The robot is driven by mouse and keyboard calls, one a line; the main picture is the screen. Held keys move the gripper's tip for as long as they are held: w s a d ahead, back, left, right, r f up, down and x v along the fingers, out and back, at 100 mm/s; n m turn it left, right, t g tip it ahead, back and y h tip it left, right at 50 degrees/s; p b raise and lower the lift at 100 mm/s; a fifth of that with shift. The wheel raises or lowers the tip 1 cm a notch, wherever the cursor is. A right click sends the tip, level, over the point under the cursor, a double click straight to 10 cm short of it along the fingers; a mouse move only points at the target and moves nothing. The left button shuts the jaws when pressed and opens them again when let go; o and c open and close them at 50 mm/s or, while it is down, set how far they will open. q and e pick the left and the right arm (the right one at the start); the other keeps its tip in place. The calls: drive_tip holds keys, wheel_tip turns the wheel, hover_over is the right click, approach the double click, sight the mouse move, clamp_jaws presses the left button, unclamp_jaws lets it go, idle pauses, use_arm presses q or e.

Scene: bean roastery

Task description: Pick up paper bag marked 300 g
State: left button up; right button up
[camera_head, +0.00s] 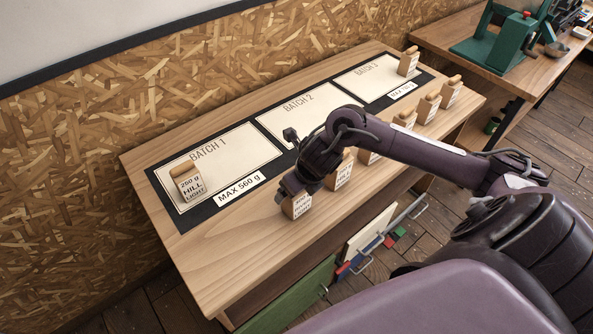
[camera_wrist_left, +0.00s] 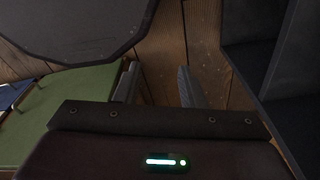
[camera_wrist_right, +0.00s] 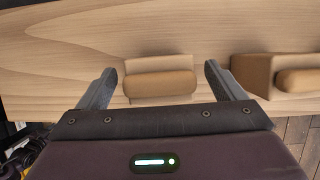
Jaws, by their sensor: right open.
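A small tan paper bag (camera_head: 298,207) with a white label stands near the table's front edge, under my right gripper (camera_head: 290,187). Its label is too small and partly covered to read surely. In the right wrist view, the open fingers of my right gripper (camera_wrist_right: 162,82) stand on either side of this bag's rolled top (camera_wrist_right: 160,84), with gaps at both sides. My left gripper (camera_wrist_left: 158,86) shows only in its wrist view, with fingers apart and nothing between them, above the floor.
Another bag (camera_head: 341,172) stands just right of it, and several more (camera_head: 428,109) line the front edge. A bag marked 250 g (camera_head: 188,183) stands on the Batch 1 panel (camera_head: 235,150); another (camera_head: 408,62) stands on Batch 3. The table's left front (camera_head: 225,260) is clear.

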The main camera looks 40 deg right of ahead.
drive_tip(key=c, duration=0.7)
drive_tip(key=shift+c, duration=1.1)
drive_tip(key=shift+w, duration=0.1)
drive_tip(key=c, duration=0.7)
use_arm(q)
drive_tip(key=shift+s+a+f, duration=0.1)
drive_tip(key=shift+s, duration=0.8)
drive_tip(key=shift+w, duration=0.1)
use_arm(e)
drive_tip(key=shift+r, duration=0.1)
